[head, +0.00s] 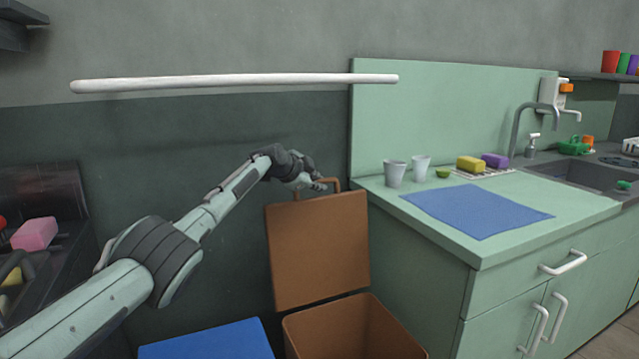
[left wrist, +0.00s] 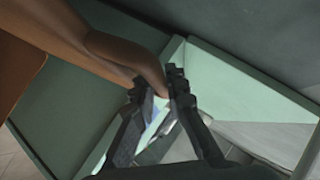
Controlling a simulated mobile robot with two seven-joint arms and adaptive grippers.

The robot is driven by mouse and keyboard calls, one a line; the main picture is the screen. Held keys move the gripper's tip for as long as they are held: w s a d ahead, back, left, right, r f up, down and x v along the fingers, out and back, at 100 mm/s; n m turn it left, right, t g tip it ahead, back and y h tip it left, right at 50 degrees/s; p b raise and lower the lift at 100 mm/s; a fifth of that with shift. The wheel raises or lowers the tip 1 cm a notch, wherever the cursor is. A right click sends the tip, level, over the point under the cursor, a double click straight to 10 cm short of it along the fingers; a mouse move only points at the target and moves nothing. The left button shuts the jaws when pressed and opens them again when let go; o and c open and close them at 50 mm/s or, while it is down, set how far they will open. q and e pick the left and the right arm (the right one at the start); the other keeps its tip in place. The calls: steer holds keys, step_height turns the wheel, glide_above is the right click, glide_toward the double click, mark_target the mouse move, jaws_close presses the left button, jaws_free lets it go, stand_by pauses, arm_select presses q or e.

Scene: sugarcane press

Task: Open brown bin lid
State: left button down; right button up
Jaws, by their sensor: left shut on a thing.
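The brown bin (head: 350,330) stands on the floor beside the green counter, its mouth open to view. Its brown lid (head: 318,250) is raised and stands nearly upright at the bin's back edge. The lid's handle (head: 331,183) is at its top edge. My left gripper (head: 322,185) is at this handle and shut on it. In the left wrist view the fingertips (left wrist: 174,82) meet at the end of the brown handle (left wrist: 125,55), and the lid (left wrist: 18,70) shows at the left. My right gripper is not in view.
A blue bin lid (head: 205,342) lies left of the brown bin. The green counter (head: 420,215) is close on the right, with cups (head: 395,173) and a blue mat (head: 476,210). A white horizontal bar (head: 235,82) spans above my arm. The dark wall is behind the lid.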

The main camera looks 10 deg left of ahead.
arm_select(q)
steer(key=shift+d+r, duration=0.1)
steer(key=c, duration=1.5)
jaws_free()
steer(key=shift+c, duration=0.2)
steer(key=shift+s+a, duration=0.2)
steer(key=v, duration=1.1)
steer(key=shift+s+r, duration=0.2)
steer(key=shift+s, duration=0.05)
